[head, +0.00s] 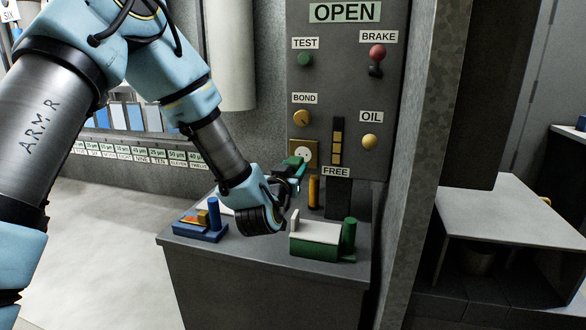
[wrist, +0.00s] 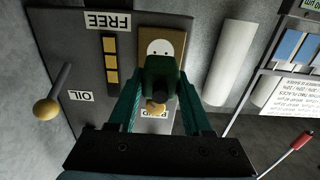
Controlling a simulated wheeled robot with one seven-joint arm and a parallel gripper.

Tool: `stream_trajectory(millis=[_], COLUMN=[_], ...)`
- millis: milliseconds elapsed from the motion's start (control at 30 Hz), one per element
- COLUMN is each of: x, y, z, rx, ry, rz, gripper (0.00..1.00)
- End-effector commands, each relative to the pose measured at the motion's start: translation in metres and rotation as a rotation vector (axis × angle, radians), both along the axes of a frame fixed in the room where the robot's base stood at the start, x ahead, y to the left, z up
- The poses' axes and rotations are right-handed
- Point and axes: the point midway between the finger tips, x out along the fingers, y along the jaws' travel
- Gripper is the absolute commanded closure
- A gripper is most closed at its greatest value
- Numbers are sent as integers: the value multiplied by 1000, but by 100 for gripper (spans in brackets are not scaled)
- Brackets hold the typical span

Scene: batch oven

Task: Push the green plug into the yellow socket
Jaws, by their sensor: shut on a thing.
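The yellow socket (head: 311,147) is a square plate on the grey panel with a round white face and two dark holes. It also shows in the wrist view (wrist: 178,32), near the top. My gripper (head: 297,169) is shut on the green plug (head: 292,161), just in front of and slightly left of the socket in the head view. In the wrist view the dark green plug (wrist: 160,72) sits between the two green fingers of my gripper (wrist: 160,95). It overlaps the edge of the white face, whose holes stay visible. The plug's front end is hidden, so contact cannot be told.
The panel carries a BOND knob (head: 302,118), TEST button (head: 305,59), red BRAKE handle (head: 377,52) and OIL knob (head: 370,142). Below, the grey cabinet top holds a blue fixture (head: 201,232), a green-and-white block (head: 318,240) and an upright orange cylinder (head: 314,192).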

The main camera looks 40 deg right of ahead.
Motion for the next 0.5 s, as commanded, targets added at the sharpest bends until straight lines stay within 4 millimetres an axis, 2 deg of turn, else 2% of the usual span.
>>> stream_trajectory(millis=[500], x=[23], y=[-35], z=[1], rx=[0], ry=[0], rz=[0], gripper=[99])
